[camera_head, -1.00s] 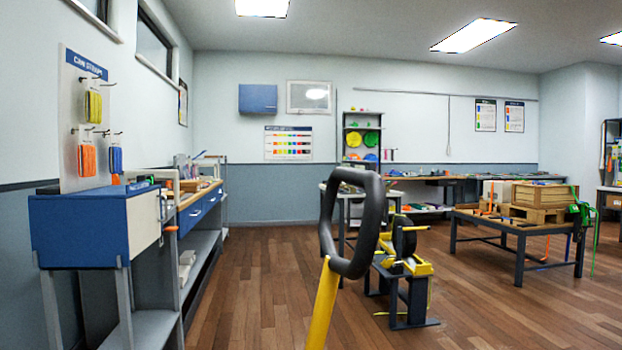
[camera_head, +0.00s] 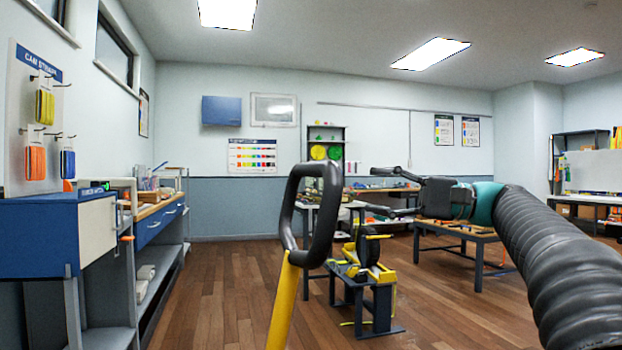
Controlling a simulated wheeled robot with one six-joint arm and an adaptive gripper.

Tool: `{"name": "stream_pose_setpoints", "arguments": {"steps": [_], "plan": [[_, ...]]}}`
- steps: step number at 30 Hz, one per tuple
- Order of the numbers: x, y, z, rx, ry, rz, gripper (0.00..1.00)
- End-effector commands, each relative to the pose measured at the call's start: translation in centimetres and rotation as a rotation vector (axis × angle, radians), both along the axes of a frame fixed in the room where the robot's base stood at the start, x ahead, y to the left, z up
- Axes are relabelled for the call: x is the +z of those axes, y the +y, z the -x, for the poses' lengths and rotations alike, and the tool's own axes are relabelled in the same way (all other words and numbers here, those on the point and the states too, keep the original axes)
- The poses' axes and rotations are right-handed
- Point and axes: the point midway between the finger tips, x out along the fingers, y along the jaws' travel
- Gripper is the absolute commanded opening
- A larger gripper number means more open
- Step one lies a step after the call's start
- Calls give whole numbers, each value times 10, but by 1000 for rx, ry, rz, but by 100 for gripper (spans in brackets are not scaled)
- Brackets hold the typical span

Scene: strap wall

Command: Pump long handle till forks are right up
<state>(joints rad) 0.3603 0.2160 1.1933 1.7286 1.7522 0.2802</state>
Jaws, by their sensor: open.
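The long handle is a yellow shaft (camera_head: 284,305) topped by a black loop grip (camera_head: 309,208). It stands up, leaning slightly, in the lower middle of the head view. My gripper (camera_head: 372,192) reaches in from the right at about the height of the loop, its dark fingers pointing left. It is open and empty. In the picture it lies to the right of the loop, apart from it; how far apart in depth I cannot tell. The forks and the base of the handle are out of view.
A yellow and black device on a dark stand (camera_head: 374,285) is on the wood floor beyond the handle. A blue cabinet and workbench (camera_head: 57,237) line the left wall. A low table (camera_head: 455,232) stands behind my arm. The floor left of the handle is clear.

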Motion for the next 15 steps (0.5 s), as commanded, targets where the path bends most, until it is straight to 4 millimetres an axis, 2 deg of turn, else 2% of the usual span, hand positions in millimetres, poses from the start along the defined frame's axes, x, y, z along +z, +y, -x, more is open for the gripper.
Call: {"name": "stream_pose_setpoints", "arguments": {"steps": [3, 7, 11, 15], "plan": [[9, -10, -2, 27, -26, -44, 54], [13, -6, -3, 37, -34, -57, 54], [17, 11, -4, 38, -34, -56, 54], [21, 37, -7, 38, -34, -55, 54]]}}
